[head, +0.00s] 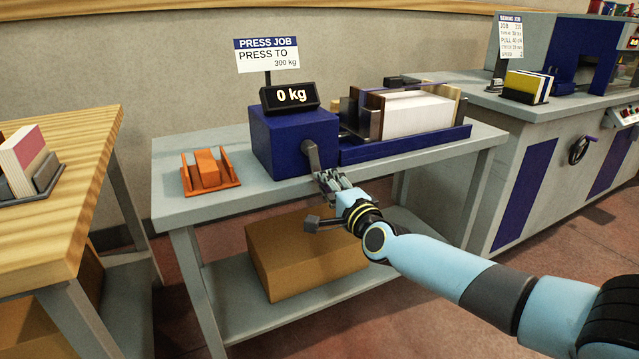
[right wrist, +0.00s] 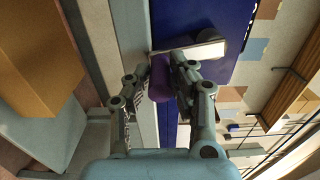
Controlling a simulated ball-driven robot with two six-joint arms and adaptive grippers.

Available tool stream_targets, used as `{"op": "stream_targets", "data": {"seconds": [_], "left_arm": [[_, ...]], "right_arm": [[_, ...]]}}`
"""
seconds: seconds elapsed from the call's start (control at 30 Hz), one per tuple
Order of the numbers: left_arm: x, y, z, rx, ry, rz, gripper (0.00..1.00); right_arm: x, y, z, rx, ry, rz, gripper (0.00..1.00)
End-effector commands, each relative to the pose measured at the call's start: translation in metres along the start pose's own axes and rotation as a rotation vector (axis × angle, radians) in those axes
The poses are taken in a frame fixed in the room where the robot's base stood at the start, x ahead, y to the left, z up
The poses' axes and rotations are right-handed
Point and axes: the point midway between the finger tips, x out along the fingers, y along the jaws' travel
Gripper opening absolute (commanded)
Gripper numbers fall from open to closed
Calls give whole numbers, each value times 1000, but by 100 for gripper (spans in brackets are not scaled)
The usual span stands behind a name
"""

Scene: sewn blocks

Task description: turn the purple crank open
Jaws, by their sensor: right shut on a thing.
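The crank belongs to the dark blue press box (head: 280,150) on the grey table. Its grey crank arm (head: 311,156) points down from the front of the box. My right gripper (head: 332,184) is at the lower end of this arm. In the right wrist view, the purple crank handle (right wrist: 160,82) sits between the fingers of my right gripper (right wrist: 168,85), which is shut on it. In the head view the fingers hide the handle. The display (head: 290,96) on the box reads 0 kg. My left gripper is not in view.
A sign (head: 267,55) reads "PRESS TO 300 kg". A white stack (head: 418,112) stands between wooden boards right of the box. A cardboard box (head: 300,255) is on the shelf below. A wooden table (head: 60,190) stands at left.

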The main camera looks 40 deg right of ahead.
Motion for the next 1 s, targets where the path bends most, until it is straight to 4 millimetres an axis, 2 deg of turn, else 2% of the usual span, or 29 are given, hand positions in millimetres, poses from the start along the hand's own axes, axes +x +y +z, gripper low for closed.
{"op": "stream_targets", "data": {"seconds": [0.4,1.0], "left_arm": [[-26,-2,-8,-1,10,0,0],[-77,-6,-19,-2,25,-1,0]], "right_arm": [[0,-13,-25,-395,1,3,0],[0,-44,-48,-965,1,1,0]]}}
